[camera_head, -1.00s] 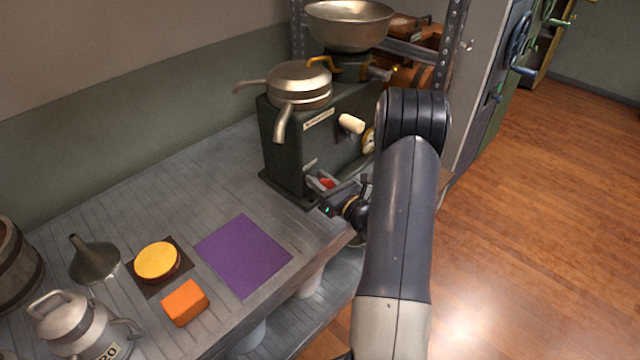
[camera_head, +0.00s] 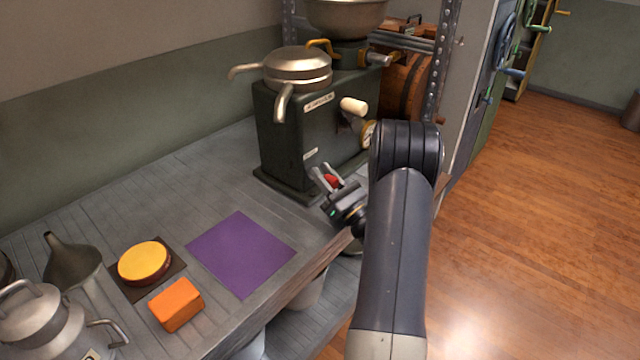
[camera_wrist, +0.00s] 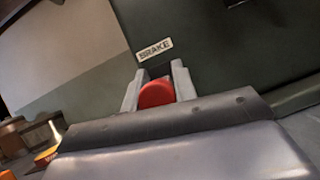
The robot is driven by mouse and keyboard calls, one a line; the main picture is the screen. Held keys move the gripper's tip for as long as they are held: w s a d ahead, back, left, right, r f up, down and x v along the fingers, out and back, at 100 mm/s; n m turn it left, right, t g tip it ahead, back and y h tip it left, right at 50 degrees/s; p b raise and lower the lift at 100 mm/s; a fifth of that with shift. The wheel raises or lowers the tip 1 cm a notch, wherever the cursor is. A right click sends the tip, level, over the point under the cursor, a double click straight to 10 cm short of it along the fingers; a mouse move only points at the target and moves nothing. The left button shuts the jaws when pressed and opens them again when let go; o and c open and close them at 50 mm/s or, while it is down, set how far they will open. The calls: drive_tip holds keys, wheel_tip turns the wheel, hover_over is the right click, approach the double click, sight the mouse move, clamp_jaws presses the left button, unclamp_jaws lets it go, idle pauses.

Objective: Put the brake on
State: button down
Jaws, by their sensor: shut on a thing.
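The dark green separator machine (camera_head: 292,150) stands at the back of the bench, with two spouts on top and a cream crank handle on its front. In the wrist view a red round knob (camera_wrist: 156,93) sits below a label reading BRAKE (camera_wrist: 154,49). My gripper (camera_head: 328,177) is at the lower front of the machine, shut on this red brake knob, with one finger on each side of it. The knob also shows between the fingers in the head view (camera_head: 332,181). The lever behind the knob is hidden.
A purple mat (camera_head: 241,254), an orange block (camera_head: 176,304), a yellow-topped round piece (camera_head: 145,262), a funnel (camera_head: 72,262) and a metal can (camera_head: 38,322) are on the bench left of my arm. The wooden floor (camera_head: 530,220) at the right is clear.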

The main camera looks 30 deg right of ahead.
idle(0.3)
drive_tip(key=c, duration=1.1)
unclamp_jaws()
drive_tip(key=s+d, duration=0.1)
drive_tip(key=s, duration=0.3)
drive_tip(key=s+d, duration=0.1)
drive_tip(key=s, duration=0.3)
drive_tip(key=s+d, duration=0.1)
drive_tip(key=s, duration=0.3)
drive_tip(key=shift+s+d+f+p, duration=0.1)
drive_tip(key=shift+s+f+p, duration=0.2)
drive_tip(key=shift+s+p, duration=0.1)
drive_tip(key=shift+c, duration=0.3)
